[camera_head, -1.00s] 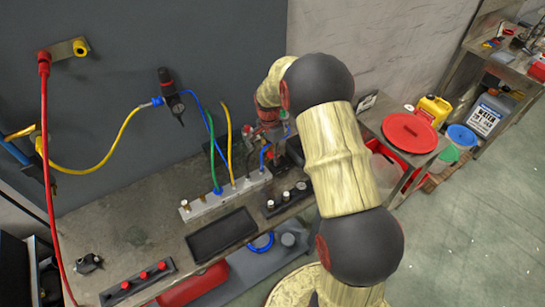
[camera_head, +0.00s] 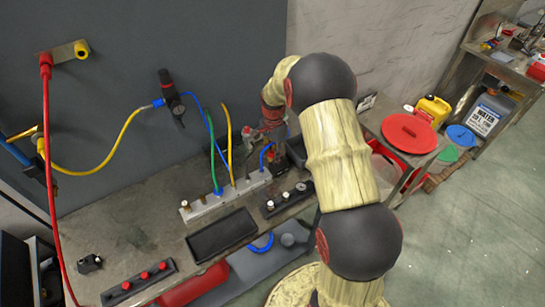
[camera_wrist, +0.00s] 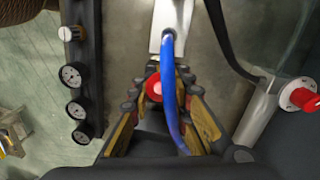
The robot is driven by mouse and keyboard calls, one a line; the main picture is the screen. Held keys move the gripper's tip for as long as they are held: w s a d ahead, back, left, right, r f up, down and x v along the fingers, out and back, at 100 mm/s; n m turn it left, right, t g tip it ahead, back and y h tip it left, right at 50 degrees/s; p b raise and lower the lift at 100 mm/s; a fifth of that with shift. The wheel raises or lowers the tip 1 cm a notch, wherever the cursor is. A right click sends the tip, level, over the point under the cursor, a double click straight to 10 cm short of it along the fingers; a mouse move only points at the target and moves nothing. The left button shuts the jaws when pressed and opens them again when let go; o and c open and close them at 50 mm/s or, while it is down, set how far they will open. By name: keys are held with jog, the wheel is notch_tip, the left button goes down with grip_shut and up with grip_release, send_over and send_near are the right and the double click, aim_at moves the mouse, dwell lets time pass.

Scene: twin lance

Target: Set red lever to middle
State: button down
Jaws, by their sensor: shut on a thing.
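A red round knob (camera_wrist: 152,87), which looks like the red lever's end, sits between the fingertips of my gripper (camera_wrist: 162,92) in the wrist view. The yellow-padded fingers are shut on it. A blue hose (camera_wrist: 168,75) runs in front of the fingers and covers part of the knob. In the head view my gripper (camera_head: 257,146) is low over the back of the bench, by the right end of the white manifold (camera_head: 225,199). The lever is hard to make out there, so its exact position cannot be told.
A second red knob (camera_wrist: 303,98) is at the right in the wrist view. A row of gauges (camera_wrist: 72,90) lies to the left. Green (camera_head: 212,155) and yellow hoses (camera_head: 229,140) rise close to my gripper. A black tray (camera_head: 222,235) lies in front; the bench's left is mostly clear.

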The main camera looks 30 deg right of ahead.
jog(key=shift+w+d+r+y+p, duration=0.1)
jog(key=shift+d+r+y+p, duration=0.25)
jog(key=shift+d+y+p, duration=0.5)
jog(key=shift+w+d+y, duration=0.1)
jog(key=shift+d+y, duration=0.4)
jog(key=shift+y, duration=0.65)
jog(key=c, duration=1.8)
grip_release()
jog(key=shift+o, duration=0.2)
jog(key=v, duration=1.2)
jog(key=shift+d+f, duration=0.1)
